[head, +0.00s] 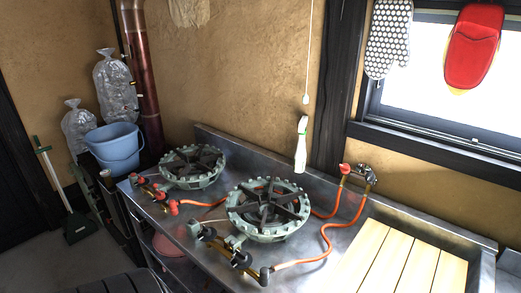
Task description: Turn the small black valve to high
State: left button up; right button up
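Two green-grey cast-iron gas burners stand on a steel counter (310,262): a near burner (268,228) and a far burner (192,181). Brass gas fittings (222,246) run along the front left of the near burner. They carry small dark knobs, one of them a black knob (208,234). Which is the small black valve, and its setting, I cannot tell at this size. The far burner's fittings include a red part (173,206). Neither of my grippers is in view.
Orange hoses (328,240) run from the near fittings to a wall tap (345,169). A slatted wooden board (400,258) lies at right. A blue bucket (115,147) and bottle bags (115,88) are at left.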

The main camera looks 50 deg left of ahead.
aim_at(206, 230)
jog(key=u, duration=1.55)
jog(key=j, duration=0.1)
jog(key=i, duration=0.05)
